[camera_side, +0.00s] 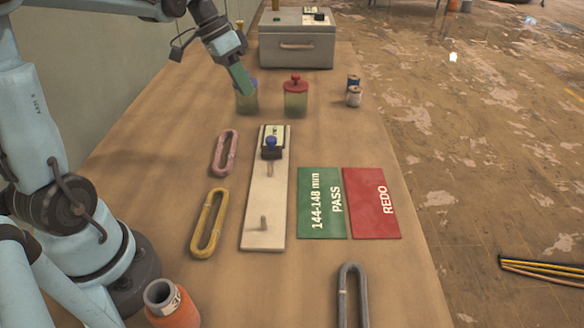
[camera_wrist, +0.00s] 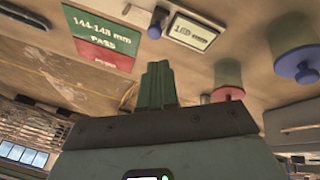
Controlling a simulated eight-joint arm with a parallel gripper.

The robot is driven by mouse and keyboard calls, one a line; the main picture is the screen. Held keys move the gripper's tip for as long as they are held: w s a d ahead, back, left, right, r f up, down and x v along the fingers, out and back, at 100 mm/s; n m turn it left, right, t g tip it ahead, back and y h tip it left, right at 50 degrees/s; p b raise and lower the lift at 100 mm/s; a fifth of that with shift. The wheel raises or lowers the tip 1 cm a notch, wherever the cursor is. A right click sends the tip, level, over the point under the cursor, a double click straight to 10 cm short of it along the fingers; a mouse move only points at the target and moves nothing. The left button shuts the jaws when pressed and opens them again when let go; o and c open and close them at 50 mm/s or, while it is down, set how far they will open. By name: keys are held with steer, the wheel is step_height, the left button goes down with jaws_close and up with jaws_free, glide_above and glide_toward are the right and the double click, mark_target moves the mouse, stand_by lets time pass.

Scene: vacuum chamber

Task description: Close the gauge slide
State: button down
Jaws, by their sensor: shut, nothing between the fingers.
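The gauge is a long pale board (camera_side: 262,205) lying on the bench. At its far end sits the slide, a dark block with a blue knob (camera_side: 271,143) and a small display (camera_side: 273,130). One peg (camera_side: 269,168) stands just in front of the slide and another (camera_side: 263,223) near the board's near end. The wrist view shows the display (camera_wrist: 192,31) and the blue knob (camera_wrist: 156,24); its digits are not clearly legible. My gripper (camera_side: 247,92) is shut and empty, beyond the gauge, overlapping the blue-lidded jar in the side view. Its closed green fingers (camera_wrist: 158,70) show in the wrist view.
A blue-lidded jar (camera_side: 246,104) and a red-lidded jar (camera_side: 295,100) stand behind the gauge. Pink (camera_side: 225,153), yellow (camera_side: 209,222) and grey (camera_side: 352,295) loops lie around it. Green PASS (camera_side: 320,205) and red REDO (camera_side: 371,205) mats lie right. A grey case (camera_side: 296,48) stands at the back.

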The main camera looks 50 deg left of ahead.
steer(key=w+a+f+m+h, duration=0.2)
steer(key=a, duration=0.5)
glide_toward(271, 154)
steer(key=shift+h, duration=0.3)
steer(key=w+a, duration=0.1)
steer(key=w+a+f, duration=0.1)
steer(key=w, duration=0.1)
steer(key=w+a+f, duration=0.1)
steer(key=w, duration=0.1)
steer(key=shift+a+f, duration=0.2)
steer(key=shift+a, duration=0.1)
steer(key=shift+s+d+f, duration=0.1)
steer(key=shift+s+d, duration=0.1)
steer(key=shift+d, duration=0.4)
steer(key=shift+s+d+f, duration=0.1)
steer(key=shift+s+d, duration=0.15)
steer(key=shift+d, duration=0.3)
steer(key=shift+s+d, duration=0.2)
steer(key=shift+d, duration=0.5)
steer(key=shift+s+d, duration=1.75)
